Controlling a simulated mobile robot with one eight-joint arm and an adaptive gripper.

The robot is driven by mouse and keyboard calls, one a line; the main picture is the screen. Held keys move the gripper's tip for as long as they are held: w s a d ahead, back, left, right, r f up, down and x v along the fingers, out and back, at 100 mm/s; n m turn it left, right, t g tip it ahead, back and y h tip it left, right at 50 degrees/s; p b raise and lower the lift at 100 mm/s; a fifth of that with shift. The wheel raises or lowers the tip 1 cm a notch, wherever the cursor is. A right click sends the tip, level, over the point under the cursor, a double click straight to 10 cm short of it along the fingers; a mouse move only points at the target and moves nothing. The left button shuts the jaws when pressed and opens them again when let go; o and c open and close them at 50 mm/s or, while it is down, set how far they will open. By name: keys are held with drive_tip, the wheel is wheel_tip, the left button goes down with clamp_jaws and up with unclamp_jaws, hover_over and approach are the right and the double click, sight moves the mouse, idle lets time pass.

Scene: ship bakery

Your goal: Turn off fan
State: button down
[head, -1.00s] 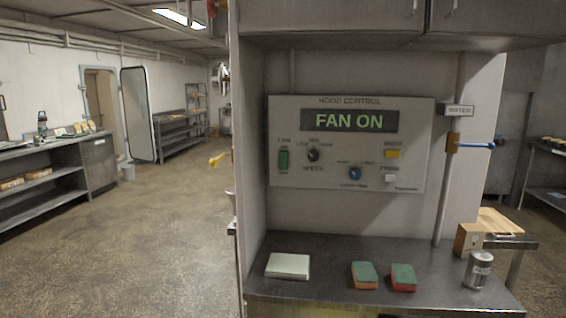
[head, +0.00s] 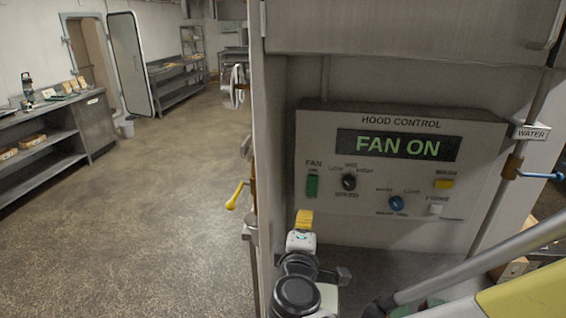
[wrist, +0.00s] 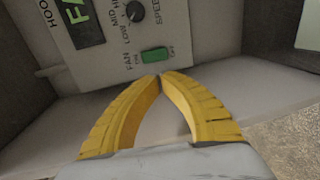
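The hood control panel (head: 470,140) is on the back wall of the alcove, and its display (head: 397,145) reads FAN ON. The green fan switch (head: 312,186) is at the panel's left, under the word FAN. In the wrist view the green switch (wrist: 159,54) lies just beyond my fingertips, between ON and OFF labels. My gripper (head: 304,213) is below the switch in the head view. In the wrist view its yellow fingers (wrist: 160,77) meet at the tips with nothing between them. A small gap to the switch seems to show, but contact is hard to judge.
The speed knob (head: 349,182), blue knob (head: 396,203), yellow button (head: 444,184) and white switch (head: 436,210) share the panel. A pipe with a WATER sign (head: 531,133) and blue-handled valve stands at right. A yellow lever (head: 235,196) projects left of the alcove wall. Floor at left is open.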

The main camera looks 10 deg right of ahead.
sight(310, 189)
drive_tip(key=shift+s+r, duration=0.1)
drive_tip(key=shift+s, duration=0.1)
drive_tip(key=b+x, duration=0.2)
drive_tip(key=x, duration=1.2)
drive_tip(key=shift+w, duration=0.1)
